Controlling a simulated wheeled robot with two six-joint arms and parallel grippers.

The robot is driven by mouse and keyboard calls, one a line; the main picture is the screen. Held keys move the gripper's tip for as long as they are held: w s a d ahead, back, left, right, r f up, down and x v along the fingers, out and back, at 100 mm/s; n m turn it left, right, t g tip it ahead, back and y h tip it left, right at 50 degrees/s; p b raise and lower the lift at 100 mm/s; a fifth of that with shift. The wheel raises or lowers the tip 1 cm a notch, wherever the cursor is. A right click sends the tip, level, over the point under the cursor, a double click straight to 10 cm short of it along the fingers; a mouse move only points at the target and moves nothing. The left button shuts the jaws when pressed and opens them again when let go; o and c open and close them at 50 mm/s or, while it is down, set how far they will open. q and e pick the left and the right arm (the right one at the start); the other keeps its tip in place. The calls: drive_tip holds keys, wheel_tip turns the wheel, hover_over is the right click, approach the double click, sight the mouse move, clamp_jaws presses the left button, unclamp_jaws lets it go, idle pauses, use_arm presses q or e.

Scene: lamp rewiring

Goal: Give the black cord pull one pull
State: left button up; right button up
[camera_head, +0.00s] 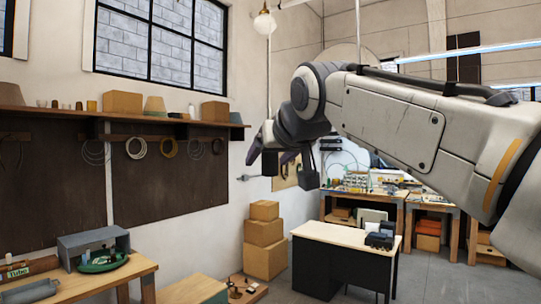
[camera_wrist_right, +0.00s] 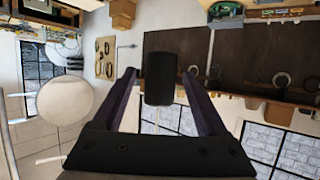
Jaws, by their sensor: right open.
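The black cord pull (camera_wrist_right: 160,78) is a dark cylinder at the end of a thin pale cord. In the right wrist view, which is upside down, it appears between the two fingers of my right gripper (camera_wrist_right: 161,82), with a gap on each side. The right gripper is open and empty. In the head view, the pull (camera_head: 269,162) hangs at the right gripper (camera_head: 271,152), below the round white lamp globe (camera_head: 265,23). I cannot tell how deep it sits between the fingers. My left gripper is out of view.
A wall shelf (camera_head: 60,120) with boxes and coiled cables is at left. Stacked cardboard boxes (camera_head: 264,235) stand on the floor below the gripper. A desk (camera_head: 345,236) and workbenches (camera_head: 375,193) stand behind. A bench with a grey box (camera_head: 92,243) is at lower left.

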clamp_jaws()
drive_tip(key=shift+f+b, duration=1.35)
drive_tip(key=shift+f, duration=0.05)
drive_tip(key=shift+r+p, duration=1.35)
drive_tip(key=shift+r, duration=0.05)
unclamp_jaws()
drive_tip(key=shift+s, duration=0.1)
